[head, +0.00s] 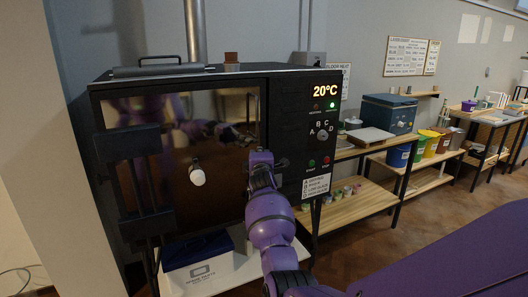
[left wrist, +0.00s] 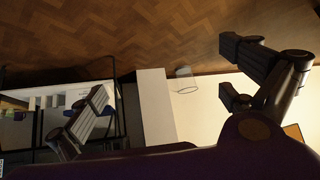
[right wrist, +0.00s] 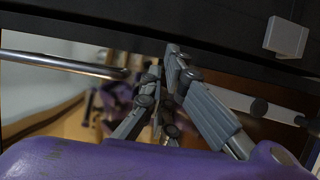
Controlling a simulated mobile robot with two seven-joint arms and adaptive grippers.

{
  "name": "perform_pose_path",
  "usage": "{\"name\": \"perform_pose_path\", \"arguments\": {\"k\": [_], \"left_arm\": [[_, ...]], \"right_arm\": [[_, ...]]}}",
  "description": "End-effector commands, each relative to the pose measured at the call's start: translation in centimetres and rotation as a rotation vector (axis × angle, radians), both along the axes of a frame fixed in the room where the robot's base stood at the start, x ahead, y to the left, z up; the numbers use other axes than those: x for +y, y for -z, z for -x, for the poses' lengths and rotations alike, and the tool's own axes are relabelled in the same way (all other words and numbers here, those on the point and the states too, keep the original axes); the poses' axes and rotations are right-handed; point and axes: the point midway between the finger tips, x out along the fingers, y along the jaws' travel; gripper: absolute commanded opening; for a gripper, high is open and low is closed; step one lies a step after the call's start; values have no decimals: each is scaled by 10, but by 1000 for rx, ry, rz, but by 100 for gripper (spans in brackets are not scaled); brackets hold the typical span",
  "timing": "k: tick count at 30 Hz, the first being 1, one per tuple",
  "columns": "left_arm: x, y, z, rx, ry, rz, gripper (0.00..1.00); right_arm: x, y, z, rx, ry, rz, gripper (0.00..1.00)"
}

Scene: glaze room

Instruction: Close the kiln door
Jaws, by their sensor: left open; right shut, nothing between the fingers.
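The kiln (head: 290,92) is a black box with a lit 20°C display, in the middle of the head view. Its door (head: 160,125) has a dark, shiny brown face that mirrors my arm, with a white knob (head: 197,177). The door looks nearly flush with the front; I cannot tell whether it is fully shut. My right gripper (head: 258,157) is at the door's right edge, near the control panel. In the right wrist view this gripper (right wrist: 165,65) is shut and empty, close to a dark surface. My left gripper (left wrist: 165,95) is open and empty, away from the kiln.
Wooden shelves (head: 345,200) with jars and a blue-grey box (head: 388,112) stand to the right. Colored buckets (head: 420,145) stand farther along. The wooden floor (head: 400,240) is open in front of the shelves.

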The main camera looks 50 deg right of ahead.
Motion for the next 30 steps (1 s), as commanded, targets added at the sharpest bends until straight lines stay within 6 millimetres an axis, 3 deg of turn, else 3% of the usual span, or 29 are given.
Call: {"name": "perform_pose_path", "arguments": {"k": [2, 8, 15, 30], "left_arm": [[1, -4, 1, -1, -3, 0, 99], [2, -8, 11, 15, -9, 1, 99], [-4, -17, -7, -15, 3, 9, 99], [-5, -14, 0, 0, 1, 11, 99]], "right_arm": [[2, -1, 5, 1, 2, -1, 0], [-20, -2, 49, 3, 2, 4, 0], [-36, 3, 83, 6, 2, 1, 0], [-39, 3, 91, 38, 0, 38, 0]]}}
